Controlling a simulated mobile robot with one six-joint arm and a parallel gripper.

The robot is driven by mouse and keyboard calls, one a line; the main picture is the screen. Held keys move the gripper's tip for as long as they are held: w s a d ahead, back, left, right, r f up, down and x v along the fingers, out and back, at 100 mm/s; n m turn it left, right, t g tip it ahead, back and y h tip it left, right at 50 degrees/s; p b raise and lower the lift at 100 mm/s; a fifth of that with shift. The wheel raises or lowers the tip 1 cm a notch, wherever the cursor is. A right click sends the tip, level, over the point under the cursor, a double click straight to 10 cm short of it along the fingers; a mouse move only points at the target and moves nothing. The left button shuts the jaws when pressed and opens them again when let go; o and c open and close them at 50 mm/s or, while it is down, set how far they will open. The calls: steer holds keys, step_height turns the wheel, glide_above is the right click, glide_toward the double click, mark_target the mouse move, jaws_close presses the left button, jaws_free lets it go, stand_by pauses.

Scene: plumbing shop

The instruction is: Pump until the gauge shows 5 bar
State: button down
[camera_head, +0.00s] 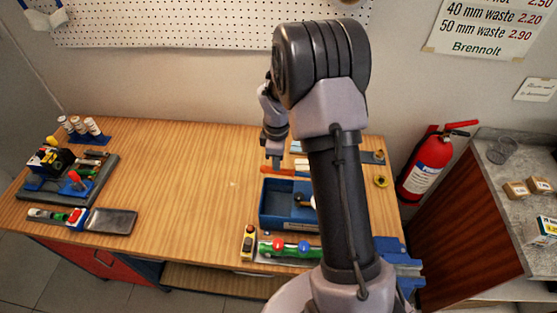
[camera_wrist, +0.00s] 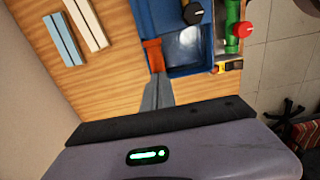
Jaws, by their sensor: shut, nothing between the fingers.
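A blue open tank (camera_head: 272,222), apparently the pump, stands on the wooden bench; it also shows in the wrist view (camera_wrist: 190,50). An orange bar (camera_head: 280,171), possibly its handle, lies at the tank's far side; in the wrist view its orange end (camera_wrist: 153,54) is just beyond my fingertips. My gripper (camera_head: 275,163) is shut and empty, pointing down at this bar; the wrist view shows the closed fingers (camera_wrist: 156,80). I cannot tell whether they touch it. A black round fitting (camera_wrist: 193,13) sits over the tank. No gauge reading is legible. My arm hides part of the tank.
A green pipe (camera_head: 283,248) with red and blue knobs lies in front of the tank. White and blue strips (camera_wrist: 85,22) lie behind it. A tool board (camera_head: 95,185) and dark tray (camera_head: 112,221) are at left. The middle-left bench is clear. A fire extinguisher (camera_head: 424,170) stands at right.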

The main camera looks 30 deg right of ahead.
steer(key=f+b, duration=0.1)
steer(key=f, duration=0.1)
steer(key=f+b, duration=0.1)
steer(key=f, duration=0.1)
steer(key=shift+w+a, duration=0.1)
steer(key=shift+a, duration=0.1)
step_height(320, 180, up, 12)
steer(key=d+p, duration=0.1)
steer(key=p, duration=0.8)
steer(key=shift+s+d+r, duration=0.25)
steer(key=shift+s, duration=0.15)
steer(key=shift+r+p, duration=0.1)
steer(key=shift+p, duration=0.2)
step_height(320, 180, up, 5)
steer(key=p, duration=0.3)
steer(key=shift+p, duration=0.35)
